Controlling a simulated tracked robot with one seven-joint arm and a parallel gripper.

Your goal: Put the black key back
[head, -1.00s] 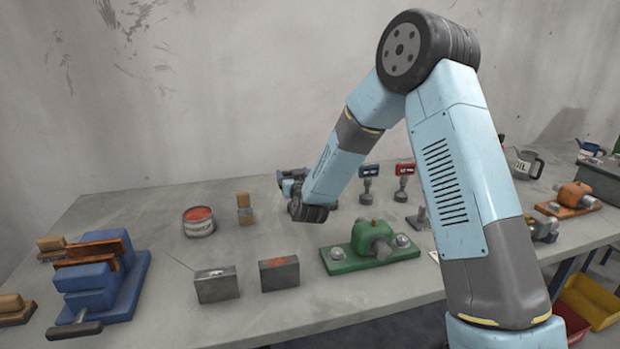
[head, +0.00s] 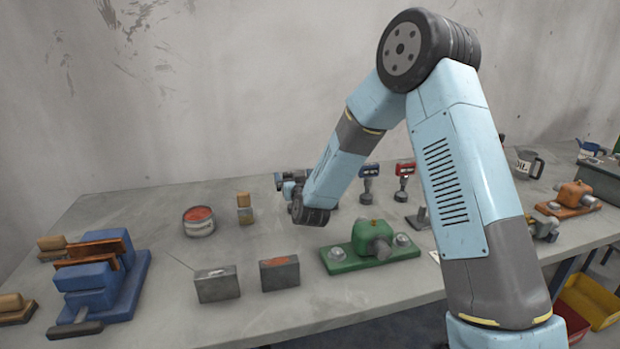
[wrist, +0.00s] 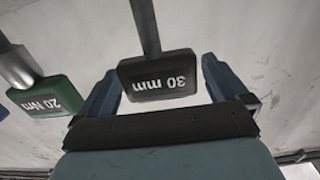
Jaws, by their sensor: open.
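The black key, with a block-shaped head (wrist: 158,75) marked "30 mm" and a grey shaft, shows in the wrist view. My gripper (wrist: 159,68) is open, with one blue finger on each side of the black head. A small gap shows at each side, and I cannot tell whether the fingers touch it. In the head view my gripper (head: 288,180) is small and partly covered by my wrist. I cannot make out the black key there.
A green key (wrist: 52,96) marked "20 Nm" is left of the black one in the wrist view. Blue (head: 369,171) and red (head: 404,169) keys stand right of my gripper. A green fixture (head: 371,246), a can (head: 199,223) and two grey blocks (head: 217,284) occupy the bench.

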